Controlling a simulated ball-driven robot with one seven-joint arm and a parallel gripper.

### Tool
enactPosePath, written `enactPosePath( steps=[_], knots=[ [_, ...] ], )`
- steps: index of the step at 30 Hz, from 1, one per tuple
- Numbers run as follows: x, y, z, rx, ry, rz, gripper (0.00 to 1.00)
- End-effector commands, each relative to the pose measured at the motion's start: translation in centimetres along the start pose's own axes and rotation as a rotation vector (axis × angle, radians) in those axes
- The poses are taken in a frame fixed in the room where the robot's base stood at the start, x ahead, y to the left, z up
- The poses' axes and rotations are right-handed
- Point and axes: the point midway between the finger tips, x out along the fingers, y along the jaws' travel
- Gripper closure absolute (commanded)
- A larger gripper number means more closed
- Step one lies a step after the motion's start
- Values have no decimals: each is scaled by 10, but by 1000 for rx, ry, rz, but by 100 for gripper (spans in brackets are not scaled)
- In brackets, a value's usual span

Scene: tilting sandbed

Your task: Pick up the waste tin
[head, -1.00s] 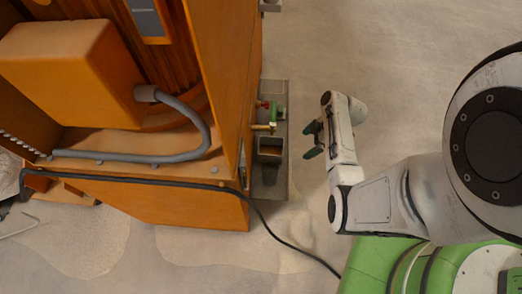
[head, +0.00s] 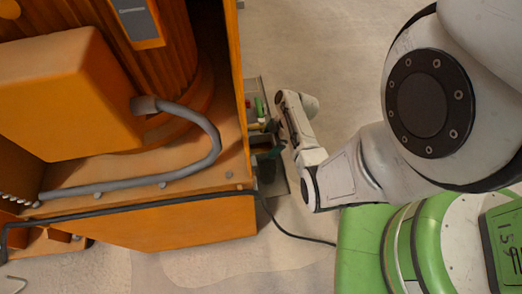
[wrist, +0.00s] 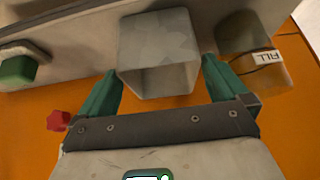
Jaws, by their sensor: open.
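The waste tin appears to be the grey, square, open-mouthed tin (wrist: 158,48) in the upper middle of the wrist view. My gripper (wrist: 160,68) is open, with one green finger on each side of this tin. The left finger overlaps the tin's edge in the picture, and the right one is close to its other side; I cannot tell whether either touches. In the head view my gripper (head: 266,143) is at the small grey shelf beside the orange cabinet and hides most of the tin.
A clear container marked FILL (wrist: 258,60) stands close to the right finger. A green part (wrist: 18,70) and a red knob (wrist: 58,120) are to the left. The orange cabinet (head: 190,222) borders the grey shelf (head: 278,187). A black cable (head: 290,232) runs to the floor.

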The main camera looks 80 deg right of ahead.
Motion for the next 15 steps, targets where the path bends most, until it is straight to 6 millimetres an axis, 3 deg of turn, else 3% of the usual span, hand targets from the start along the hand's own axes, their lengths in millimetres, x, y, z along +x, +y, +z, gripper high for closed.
enactPosePath(
  steps=[12,15],
  knots=[
    [49,0,0,1,-1,-1,0],
    [52,1,-2,1,-1,0,0]
  ],
)
